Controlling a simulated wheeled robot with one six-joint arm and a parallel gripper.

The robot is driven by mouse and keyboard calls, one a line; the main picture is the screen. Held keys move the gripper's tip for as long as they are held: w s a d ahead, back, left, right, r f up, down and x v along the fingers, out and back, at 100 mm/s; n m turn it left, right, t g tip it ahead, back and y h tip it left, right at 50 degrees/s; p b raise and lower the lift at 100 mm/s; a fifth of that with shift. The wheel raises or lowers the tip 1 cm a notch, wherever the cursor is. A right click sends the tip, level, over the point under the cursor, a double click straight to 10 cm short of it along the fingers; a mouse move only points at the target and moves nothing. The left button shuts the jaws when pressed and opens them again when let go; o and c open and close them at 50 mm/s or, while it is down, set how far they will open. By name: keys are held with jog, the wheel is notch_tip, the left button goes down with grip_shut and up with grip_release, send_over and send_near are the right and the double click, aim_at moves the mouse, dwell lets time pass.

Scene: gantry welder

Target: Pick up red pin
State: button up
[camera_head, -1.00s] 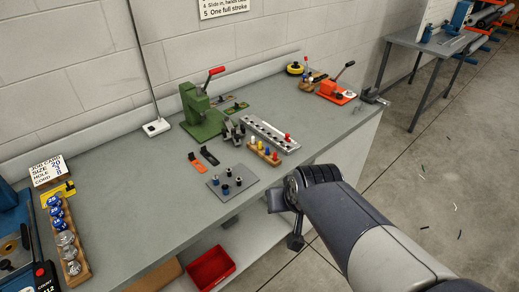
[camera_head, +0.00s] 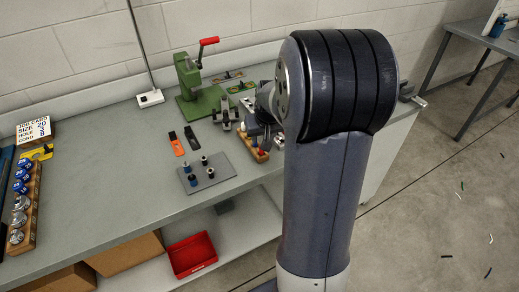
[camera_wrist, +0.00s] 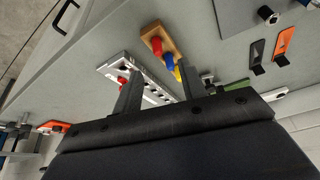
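A wooden block (camera_wrist: 172,38) holds a red pin (camera_wrist: 157,46), a blue pin (camera_wrist: 168,61) and a yellow pin (camera_wrist: 178,72) in a row. In the head view, the red pin (camera_head: 262,153) shows at the block's near end, beside my arm. Another red piece (camera_wrist: 122,80) shows on the silver rail with holes (camera_wrist: 113,67), partly behind my left finger. My gripper (camera_wrist: 160,68) is open and empty over the bench, its two fingers apart. The block's pins appear beyond the fingertips. In the head view my arm hides the gripper and most of the rail.
A grey plate (camera_head: 206,173) with several dark pegs lies left of the block. A red bin (camera_head: 192,254) sits on the lower shelf. The bench's left middle is clear.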

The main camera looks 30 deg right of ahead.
aim_at(261, 152)
jog(key=shift+p+x, duration=0.6)
jog(key=shift+x, duration=3.3)
jog(key=shift+d, duration=0.15)
grip_shut()
